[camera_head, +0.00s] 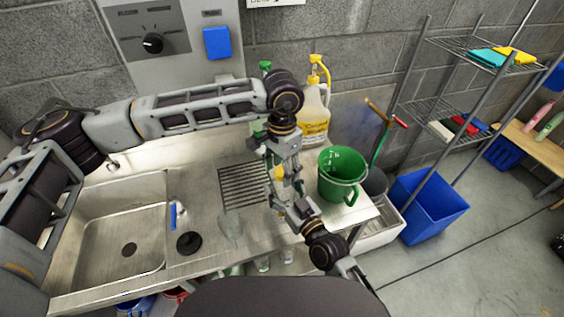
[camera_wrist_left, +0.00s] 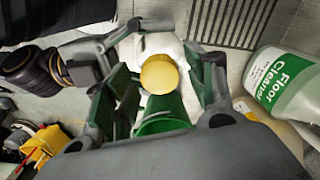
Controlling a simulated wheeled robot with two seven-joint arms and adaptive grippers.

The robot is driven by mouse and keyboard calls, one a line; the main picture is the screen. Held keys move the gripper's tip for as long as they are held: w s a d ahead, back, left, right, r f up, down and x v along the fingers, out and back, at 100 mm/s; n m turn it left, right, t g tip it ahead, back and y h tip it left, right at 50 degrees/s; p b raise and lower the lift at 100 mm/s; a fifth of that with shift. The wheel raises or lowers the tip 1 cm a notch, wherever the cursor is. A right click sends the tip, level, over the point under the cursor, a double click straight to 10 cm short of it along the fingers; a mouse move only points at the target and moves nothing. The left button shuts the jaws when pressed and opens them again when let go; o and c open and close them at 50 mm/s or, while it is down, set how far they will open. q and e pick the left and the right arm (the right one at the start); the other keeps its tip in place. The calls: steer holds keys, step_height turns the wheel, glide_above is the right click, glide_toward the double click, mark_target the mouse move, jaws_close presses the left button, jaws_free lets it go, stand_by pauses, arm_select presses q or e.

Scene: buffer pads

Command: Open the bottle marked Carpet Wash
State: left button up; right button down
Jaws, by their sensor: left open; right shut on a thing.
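A white bottle with a round yellow cap (camera_wrist_left: 160,74) is seen from above in the left wrist view. In the head view the yellow cap (camera_head: 280,173) shows partly between my two grippers. The label is not readable, so I cannot confirm the Carpet Wash name. My left gripper (camera_wrist_left: 168,88) points down from above, open, with its green-padded fingers on either side of the cap and apart from it. My right gripper (camera_head: 292,199) comes from the front right and is shut on the bottle's body. The arms hide most of the bottle in the head view.
A Floor Cleaner bottle (camera_wrist_left: 285,82) stands close beside the left gripper. A green bucket (camera_head: 341,172) stands right of the grippers. A yellow-topped jug (camera_head: 316,110) is behind. The drain grating (camera_head: 243,187) and sink (camera_head: 122,225) lie left.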

arm_select(q)
steer(key=shift+c, duration=0.4)
steer(key=c, duration=1)
